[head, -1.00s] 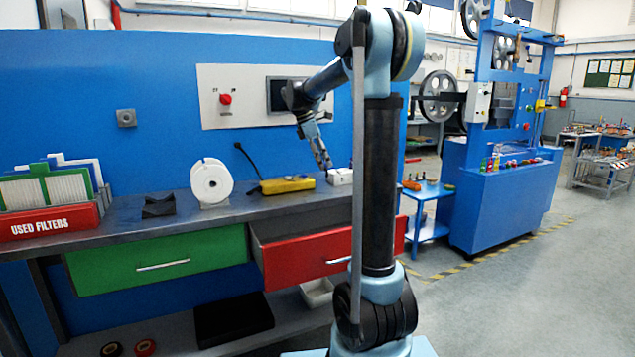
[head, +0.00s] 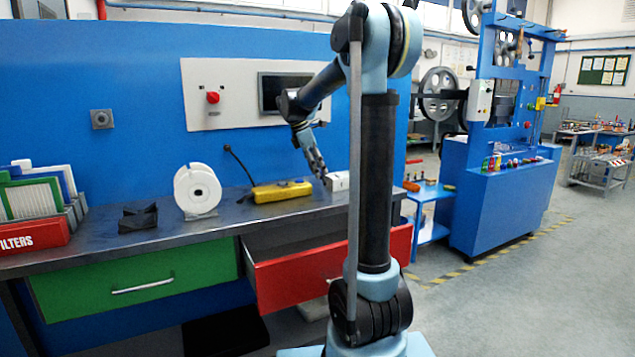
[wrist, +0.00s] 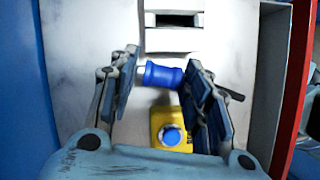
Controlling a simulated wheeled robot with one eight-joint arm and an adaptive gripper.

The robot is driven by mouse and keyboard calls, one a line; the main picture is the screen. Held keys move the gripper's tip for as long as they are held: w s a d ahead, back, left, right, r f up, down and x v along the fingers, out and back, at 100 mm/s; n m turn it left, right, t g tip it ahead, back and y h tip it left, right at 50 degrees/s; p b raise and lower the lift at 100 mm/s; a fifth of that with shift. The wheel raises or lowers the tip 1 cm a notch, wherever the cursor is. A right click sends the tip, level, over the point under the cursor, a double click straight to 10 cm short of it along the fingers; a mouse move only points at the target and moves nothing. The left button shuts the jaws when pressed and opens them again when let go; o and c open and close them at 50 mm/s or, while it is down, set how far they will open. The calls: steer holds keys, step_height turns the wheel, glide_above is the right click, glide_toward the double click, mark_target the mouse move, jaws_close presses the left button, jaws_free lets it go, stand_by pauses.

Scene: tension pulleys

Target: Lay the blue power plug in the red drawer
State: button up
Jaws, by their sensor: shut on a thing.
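The blue power plug (wrist: 162,75) lies crosswise between the two fingers of my gripper in the wrist view, with its pale end toward the left finger. My gripper (head: 320,172) is shut on it and hangs over the bench's right part in the head view, near the yellow power strip. The plug cannot be made out in the head view. The red drawer (head: 330,268) is pulled out below the bench top, down from my gripper; my arm hides part of its front. Its red edge shows at the right of the wrist view (wrist: 296,85).
The yellow power strip (head: 281,190) lies on the bench, with a blue socket (wrist: 172,136) in the wrist view. A small white box (head: 338,181) stands to its right. A white roll (head: 197,188) and a black block (head: 138,217) stand left. The green drawer (head: 140,283) is shut.

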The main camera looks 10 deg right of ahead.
steer(key=shift+a+f, duration=0.1)
steer(key=shift+f, duration=2)
steer(key=o, duration=1.1)
steer(key=shift+o, duration=0.2)
steer(key=shift+r, duration=0.1)
